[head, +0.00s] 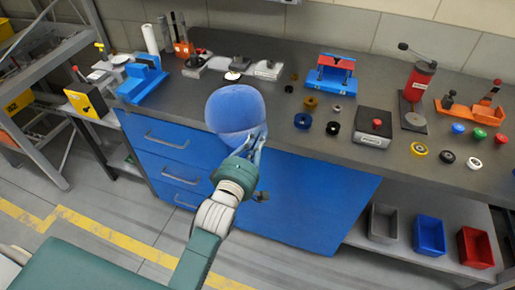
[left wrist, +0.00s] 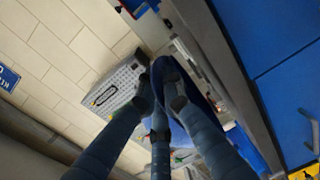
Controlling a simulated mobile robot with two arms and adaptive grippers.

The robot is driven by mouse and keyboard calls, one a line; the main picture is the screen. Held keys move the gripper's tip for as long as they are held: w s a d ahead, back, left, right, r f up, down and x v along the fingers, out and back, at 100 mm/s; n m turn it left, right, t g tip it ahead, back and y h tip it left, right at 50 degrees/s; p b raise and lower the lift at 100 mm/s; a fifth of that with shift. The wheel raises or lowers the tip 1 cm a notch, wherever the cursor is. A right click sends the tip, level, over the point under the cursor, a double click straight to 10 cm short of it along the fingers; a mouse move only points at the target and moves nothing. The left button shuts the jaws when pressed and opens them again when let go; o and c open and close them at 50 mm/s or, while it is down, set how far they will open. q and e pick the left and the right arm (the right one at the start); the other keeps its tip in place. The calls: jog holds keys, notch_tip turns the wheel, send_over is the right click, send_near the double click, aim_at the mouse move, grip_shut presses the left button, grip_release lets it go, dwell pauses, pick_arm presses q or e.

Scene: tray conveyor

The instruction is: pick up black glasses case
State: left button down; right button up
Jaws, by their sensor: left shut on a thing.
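My left gripper (head: 258,138) reaches up from the bottom of the head view and is shut on a rounded blue thing (head: 235,105). The thing is held up in front of the workbench edge and hides part of the bench behind it. In the left wrist view the gripper's fingers (left wrist: 162,88) close at the edge of this dark blue thing (left wrist: 186,68). I cannot make out a black glasses case in either view. My right gripper is not in view.
The dark workbench (head: 300,140) carries a blue clamp fixture (head: 330,75), a black-and-white box with a red knob (head: 374,126), a red cylinder on a stand (head: 420,82) and several rings. Grey, blue (head: 430,233) and red bins stand on the lower shelf. A metal rack stands left.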

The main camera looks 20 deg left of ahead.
pick_arm(q)
notch_tip(320, 180, down, 4)
jog(key=shift+f, duration=0.1)
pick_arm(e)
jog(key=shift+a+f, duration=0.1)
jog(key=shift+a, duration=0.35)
pick_arm(q)
jog(key=shift+f, duration=0.15)
jog(key=c, duration=1.9)
grip_release()
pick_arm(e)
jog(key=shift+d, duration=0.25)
